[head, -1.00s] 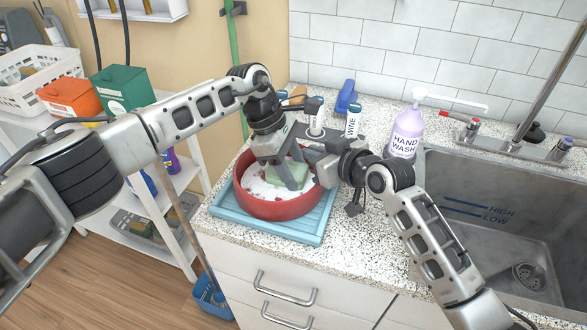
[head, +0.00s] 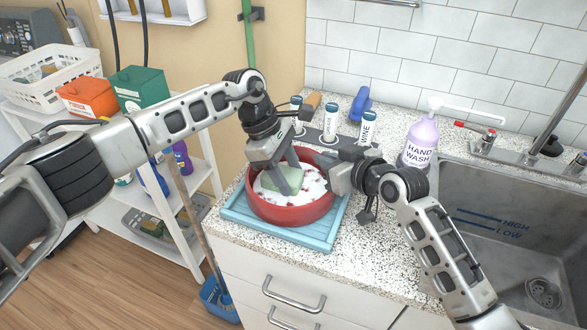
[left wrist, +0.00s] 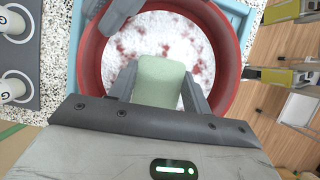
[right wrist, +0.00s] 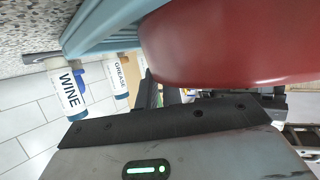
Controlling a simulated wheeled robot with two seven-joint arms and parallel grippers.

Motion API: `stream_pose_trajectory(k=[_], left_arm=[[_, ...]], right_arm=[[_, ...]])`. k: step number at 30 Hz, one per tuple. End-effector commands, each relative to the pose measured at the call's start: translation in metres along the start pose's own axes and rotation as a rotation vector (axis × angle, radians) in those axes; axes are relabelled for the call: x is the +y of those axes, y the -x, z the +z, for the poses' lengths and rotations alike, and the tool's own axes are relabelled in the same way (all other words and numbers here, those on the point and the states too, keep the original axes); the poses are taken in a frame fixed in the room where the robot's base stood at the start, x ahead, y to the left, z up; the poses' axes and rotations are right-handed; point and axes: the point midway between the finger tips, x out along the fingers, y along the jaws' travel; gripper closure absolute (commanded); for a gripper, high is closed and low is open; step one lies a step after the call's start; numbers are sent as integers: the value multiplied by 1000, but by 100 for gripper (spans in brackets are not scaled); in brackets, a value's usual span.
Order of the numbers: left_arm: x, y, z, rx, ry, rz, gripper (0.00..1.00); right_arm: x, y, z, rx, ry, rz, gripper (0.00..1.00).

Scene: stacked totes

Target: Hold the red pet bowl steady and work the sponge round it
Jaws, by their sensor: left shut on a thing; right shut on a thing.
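The red pet bowl (head: 290,214) sits on a light blue tray (head: 235,222). White foam with reddish patches covers its inside. My left gripper (head: 287,184) points down into the bowl, shut on a pale green sponge (head: 278,180) left of the bowl's middle. In the left wrist view the sponge (left wrist: 158,82) is between the two fingers over the foam. My right gripper (head: 332,174) is shut on the bowl's wall at its right back side. The right wrist view shows the bowl's red outer side (right wrist: 235,45) close up; the grip point is partly hidden.
Labelled bottles (head: 330,122) stand behind the bowl, one marked WINE (head: 367,133). A lilac hand wash bottle (head: 420,142) stands right of it, beside the steel sink (head: 480,200). A blue object (head: 361,102) lies near the wall. Speckled counter (head: 375,245) is clear in front.

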Motion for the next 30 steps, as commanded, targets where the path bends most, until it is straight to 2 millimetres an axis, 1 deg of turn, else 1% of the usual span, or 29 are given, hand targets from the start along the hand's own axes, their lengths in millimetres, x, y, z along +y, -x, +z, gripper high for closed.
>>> stream_pose_trajectory(k=[1, 5, 12, 17, 25, 30], left_arm=[[-2, -1, -2, 2, 0, -4, 70], [-6, -2, -1, 2, -1, -4, 70], [-17, -4, 3, 1, -1, -6, 70], [-19, -5, 5, 1, 0, -5, 70], [-24, -9, 17, 1, -2, -4, 70], [-22, -10, 21, 0, -2, -3, 70]], right_arm=[[-2, -2, 9, -20, -4, -5, 100], [-2, -2, 9, -20, -4, -5, 100], [-2, -2, 9, -20, -4, -5, 100], [-2, -2, 9, -20, -4, -5, 100], [-2, -2, 8, -19, -4, -5, 100], [-2, -2, 8, -19, -4, -5, 100]])
